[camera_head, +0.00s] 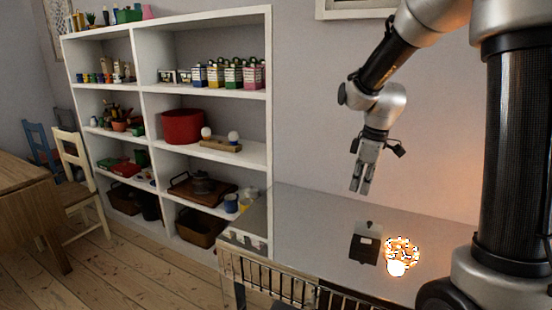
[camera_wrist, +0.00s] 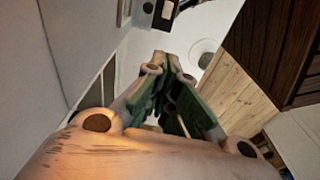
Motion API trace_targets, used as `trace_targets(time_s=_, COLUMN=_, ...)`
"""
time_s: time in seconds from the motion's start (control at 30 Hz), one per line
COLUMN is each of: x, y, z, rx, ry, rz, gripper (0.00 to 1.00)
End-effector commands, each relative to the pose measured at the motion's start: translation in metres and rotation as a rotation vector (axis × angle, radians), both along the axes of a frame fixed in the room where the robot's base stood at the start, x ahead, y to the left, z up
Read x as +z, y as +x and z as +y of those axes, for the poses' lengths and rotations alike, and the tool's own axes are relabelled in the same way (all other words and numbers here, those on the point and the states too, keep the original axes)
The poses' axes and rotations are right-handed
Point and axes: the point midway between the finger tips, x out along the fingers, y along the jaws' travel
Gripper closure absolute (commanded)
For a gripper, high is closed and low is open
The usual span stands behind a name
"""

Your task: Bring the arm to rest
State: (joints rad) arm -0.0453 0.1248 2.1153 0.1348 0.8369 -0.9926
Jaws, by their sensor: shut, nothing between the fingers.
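My gripper (camera_head: 361,191) hangs from my arm on the right side of the head view, with its fingers pointing down. It is above the grey metal-topped counter (camera_head: 310,218) and apart from it. The fingers are shut and nothing shows between them. In the wrist view my gripper (camera_wrist: 168,62) fills the middle, with green inner faces closing toward the tips. My arm is bent and raised, coming in from the upper right.
A dark flat object (camera_head: 365,243) and a brightly glowing round item (camera_head: 402,250) lie on the counter below my gripper. A white shelf unit (camera_head: 137,60) with many items stands at the left. A wooden chair (camera_head: 75,165) and table (camera_head: 25,205) are further left.

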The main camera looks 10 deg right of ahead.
Motion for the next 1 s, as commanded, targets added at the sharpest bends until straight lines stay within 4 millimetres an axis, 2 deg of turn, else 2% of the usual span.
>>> trace_targets(time_s=0.1, x=-0.002, y=-0.006, z=-0.001, rx=-0.129, ry=0.002, rz=0.033, gripper=1.00)
trace_targets(time_s=0.23, x=-0.008, y=-0.036, z=-0.006, rx=-0.344, ry=-0.012, rz=0.108, gripper=1.00)
trace_targets(time_s=0.4, x=0.017, y=-0.088, z=-0.017, rx=-0.611, ry=-0.025, rz=0.111, gripper=1.00)
trace_targets(time_s=0.6, x=0.049, y=-0.148, z=-0.029, rx=-0.842, ry=-0.008, rz=0.041, gripper=1.00)
trace_targets(time_s=0.8, x=0.073, y=-0.202, z=-0.039, rx=-0.947, ry=0.044, rz=-0.085, gripper=1.00)
trace_targets(time_s=1.0, x=0.091, y=-0.223, z=-0.043, rx=-0.950, ry=0.097, rz=-0.202, gripper=1.00)
